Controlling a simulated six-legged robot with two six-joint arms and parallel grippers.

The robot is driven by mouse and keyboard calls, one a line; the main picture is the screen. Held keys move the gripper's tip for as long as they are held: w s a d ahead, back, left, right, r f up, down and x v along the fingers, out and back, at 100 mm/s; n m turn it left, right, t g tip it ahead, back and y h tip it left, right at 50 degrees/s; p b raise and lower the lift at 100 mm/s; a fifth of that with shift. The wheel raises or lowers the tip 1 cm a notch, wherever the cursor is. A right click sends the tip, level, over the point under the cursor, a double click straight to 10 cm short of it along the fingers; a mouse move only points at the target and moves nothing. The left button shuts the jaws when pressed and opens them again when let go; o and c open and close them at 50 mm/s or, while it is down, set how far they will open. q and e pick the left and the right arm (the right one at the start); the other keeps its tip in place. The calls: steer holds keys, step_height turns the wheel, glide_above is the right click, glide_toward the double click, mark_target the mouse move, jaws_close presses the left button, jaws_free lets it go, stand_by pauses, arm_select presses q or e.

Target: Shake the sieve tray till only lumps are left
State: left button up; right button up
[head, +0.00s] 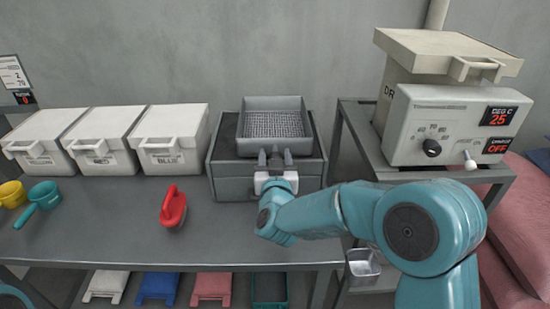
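The sieve tray (243,118) is a grey open box with a mesh floor, sitting on top of a dark grey boxy unit (228,172) at the back of the bench. The mesh looks grey and speckled; I cannot make out separate lumps or powder on it. My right gripper (275,157) is at the middle of the tray's front side, its fingers close on either side of the short front handle, and it looks shut on it. The handle is mostly hidden by the fingers. My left gripper is not in view; only a bit of teal arm shows at the lower left.
Several white lidded bins (105,140) stand at the back left. A red-handled tool (173,207), a teal scoop (40,200) and a yellow scoop (12,193) lie on the bench (110,230). A dryer (450,120) reading 25 and OFF stands right, beside pink sacks (530,210).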

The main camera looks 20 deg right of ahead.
mark_target(259, 146)
jaws_close()
steer(key=shift+w+a, duration=0.2)
steer(key=shift+a, duration=0.5)
steer(key=shift+w+a, duration=0.2)
steer(key=shift+a, duration=0.5)
steer(key=shift+w+a, duration=0.2)
steer(key=shift+a, duration=0.5)
steer(key=shift+d, duration=0.15)
steer(key=shift+o, duration=1.3)
jaws_free()
steer(key=shift+s, duration=0.1)
steer(key=b+v, duration=0.1)
steer(key=v, duration=1.5)
steer(key=shift+s, duration=0.15)
